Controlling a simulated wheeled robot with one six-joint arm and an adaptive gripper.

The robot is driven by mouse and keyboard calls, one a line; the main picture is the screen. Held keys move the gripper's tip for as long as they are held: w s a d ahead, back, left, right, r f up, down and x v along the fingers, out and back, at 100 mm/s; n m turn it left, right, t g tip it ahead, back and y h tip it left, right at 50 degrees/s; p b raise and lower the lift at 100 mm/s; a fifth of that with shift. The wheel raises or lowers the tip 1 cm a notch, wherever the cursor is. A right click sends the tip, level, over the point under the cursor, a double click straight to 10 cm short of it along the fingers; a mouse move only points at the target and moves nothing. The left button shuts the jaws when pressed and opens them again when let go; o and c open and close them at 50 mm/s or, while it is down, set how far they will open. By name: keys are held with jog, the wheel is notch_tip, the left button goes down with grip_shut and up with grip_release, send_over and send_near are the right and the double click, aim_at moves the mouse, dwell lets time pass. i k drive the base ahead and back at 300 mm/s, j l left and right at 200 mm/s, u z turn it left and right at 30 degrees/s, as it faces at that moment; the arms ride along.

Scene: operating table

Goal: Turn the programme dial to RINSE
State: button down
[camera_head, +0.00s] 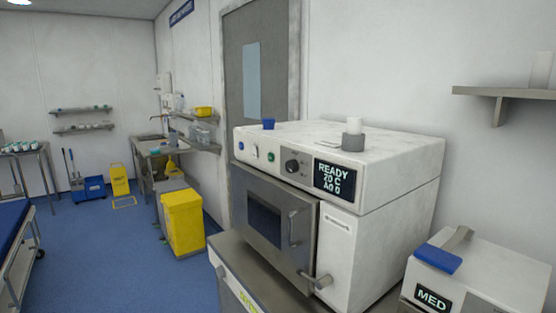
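The programme dial (292,166) is a round black knob on the upper front panel of a white machine (400,175). It sits just left of a dark display (334,179) that reads READY, 20 C, A0 0. Labels around the dial are too small to read, so I cannot tell which programme it points to. A green switch (271,157), a white button (255,151) and a blue button (241,146) are to its left. The steel door (225,190) below, with a dark window and handles, looks closed. My gripper is not in view.
A smaller unit (480,275) marked MED is at the lower right. A yellow bin (183,222) stands left; blue floor (110,265) there is open.

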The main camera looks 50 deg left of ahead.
aim_at(291, 166)
jog(key=i+j+u, duration=0.15)
jog(key=j, duration=0.2)
jog(key=j+u, duration=0.15)
jog(key=j, duration=0.2)
jog(key=i+j+u, duration=0.1)
jog(key=u, duration=0.25)
jog(key=i+j+u, duration=0.15)
jog(key=j+u, duration=0.2)
